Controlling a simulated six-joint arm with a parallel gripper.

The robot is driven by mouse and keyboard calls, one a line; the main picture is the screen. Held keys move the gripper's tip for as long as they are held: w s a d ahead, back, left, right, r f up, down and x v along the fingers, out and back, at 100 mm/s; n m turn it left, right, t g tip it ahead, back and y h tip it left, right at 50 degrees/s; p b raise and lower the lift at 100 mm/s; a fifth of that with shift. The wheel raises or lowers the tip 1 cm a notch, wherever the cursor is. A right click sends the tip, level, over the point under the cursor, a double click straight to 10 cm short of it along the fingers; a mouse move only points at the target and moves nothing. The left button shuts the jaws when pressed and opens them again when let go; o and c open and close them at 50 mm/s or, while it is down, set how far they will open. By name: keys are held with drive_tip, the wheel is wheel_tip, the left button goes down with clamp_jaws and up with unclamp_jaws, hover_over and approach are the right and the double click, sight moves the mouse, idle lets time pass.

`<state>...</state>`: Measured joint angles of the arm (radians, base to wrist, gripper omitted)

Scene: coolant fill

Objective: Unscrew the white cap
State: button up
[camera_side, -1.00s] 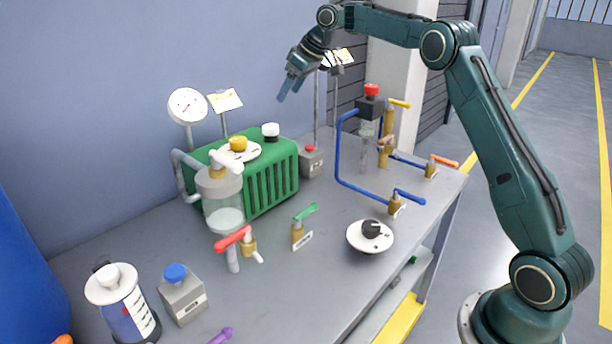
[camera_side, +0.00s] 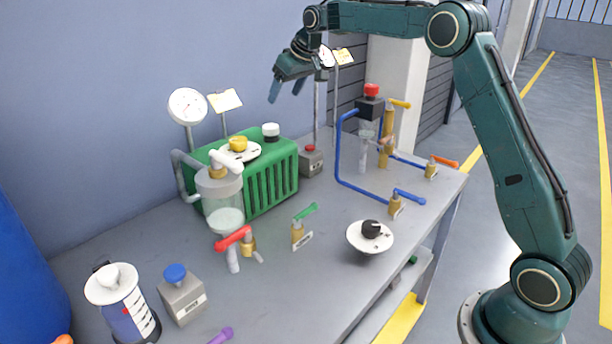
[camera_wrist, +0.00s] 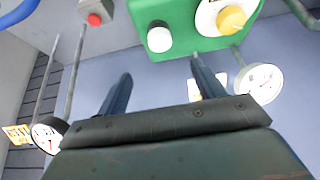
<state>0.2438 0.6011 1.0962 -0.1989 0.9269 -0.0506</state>
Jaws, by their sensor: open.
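The white cap (camera_side: 271,130) sits on a black neck on top of the green ribbed box (camera_side: 270,182), at its right end. In the wrist view the white cap (camera_wrist: 160,39) is at the top centre, beyond the fingertips and between their lines. My gripper (camera_side: 287,92) is open and empty, above the box and apart from the cap. Its two fingers (camera_wrist: 160,83) show spread apart in the wrist view. A yellow cap (camera_side: 238,144) on a white disc sits to the left of the white cap and also shows in the wrist view (camera_wrist: 231,19).
A round gauge (camera_side: 187,106) on a post stands behind the box. A red-button box (camera_side: 311,160) and thin upright posts stand to its right. A clear tank (camera_side: 222,200) with a white handle stands in front. Blue pipes (camera_side: 347,150) stand further right.

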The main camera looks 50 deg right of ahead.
sight(271, 126)
drive_tip(key=shift+w+f, duration=0.1)
drive_tip(key=shift+f, duration=0.1)
drive_tip(key=shift+x, duration=6.7)
drive_tip(key=c, duration=1.2)
